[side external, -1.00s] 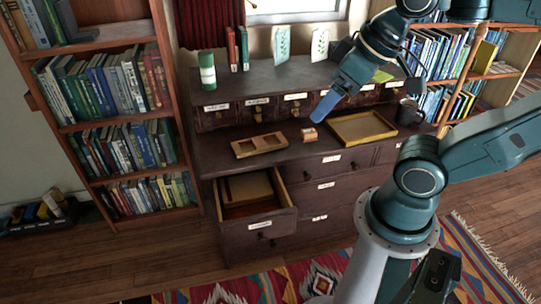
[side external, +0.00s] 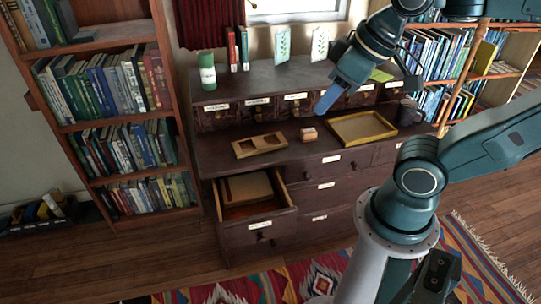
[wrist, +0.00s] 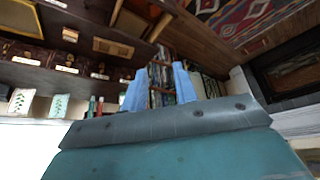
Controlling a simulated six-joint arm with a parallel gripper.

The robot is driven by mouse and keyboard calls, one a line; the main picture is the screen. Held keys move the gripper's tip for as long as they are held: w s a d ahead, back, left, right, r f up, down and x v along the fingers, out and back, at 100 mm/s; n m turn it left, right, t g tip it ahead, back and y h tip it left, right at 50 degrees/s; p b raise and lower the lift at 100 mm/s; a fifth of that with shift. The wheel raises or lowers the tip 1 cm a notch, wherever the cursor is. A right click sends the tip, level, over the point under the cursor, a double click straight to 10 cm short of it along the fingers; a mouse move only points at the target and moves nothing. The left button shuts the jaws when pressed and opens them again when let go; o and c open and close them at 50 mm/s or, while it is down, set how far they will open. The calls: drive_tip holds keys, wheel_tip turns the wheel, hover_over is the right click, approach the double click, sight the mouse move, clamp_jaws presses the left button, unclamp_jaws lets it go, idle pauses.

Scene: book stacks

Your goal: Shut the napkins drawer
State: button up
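The dark wooden dresser (side external: 345,172) has one drawer pulled out at its lower left. That open drawer (side external: 262,232) has a pale label and a small knob on its front, but the label is too small to read. A flat brown item lies inside it. My gripper (side external: 324,104) is in the air above the dresser top, up and to the right of the open drawer, touching nothing. In the wrist view, the two blue fingers of my gripper (wrist: 160,90) stand apart with nothing between them.
A wooden compartment tray (side external: 259,146), a small box (side external: 308,134), a yellow-rimmed tray (side external: 362,127) and a dark mug (side external: 408,112) stand on the dresser top. A green-and-white canister (side external: 208,71) stands on the upper shelf.

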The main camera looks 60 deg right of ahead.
drive_tip(key=shift+w, duration=0.35)
drive_tip(key=c, duration=0.3)
drive_tip(key=w+f+n, duration=0.1)
drive_tip(key=w+n, duration=0.1)
drive_tip(key=w+a+f+n+g, duration=0.1)
drive_tip(key=w+n, duration=0.2)
drive_tip(key=w+f+n+g, duration=0.1)
drive_tip(key=w+n, duration=0.1)
drive_tip(key=w, duration=0.1)
drive_tip(key=shift+w+a+y, duration=0.1)
drive_tip(key=shift+a+y, duration=0.3)
clamp_jaws()
drive_tip(key=w+a+f+n+g, duration=0.2)
drive_tip(key=w+f+n+g, duration=0.1)
drive_tip(key=w+f+n, duration=0.5)
drive_tip(key=w+a+f+n+g+y, duration=0.1)
drive_tip(key=f+n, duration=0.4)
drive_tip(key=f, duration=0.6)
drive_tip(key=w+a+f+n+g, duration=0.2)
drive_tip(key=f+n, duration=0.4)
drive_tip(key=f, duration=0.5)
drive_tip(key=shift+w+a+f+n+y, duration=0.35)
drive_tip(key=shift+w+a, duration=0.25)
drive_tip(key=shift+w, duration=0.2)
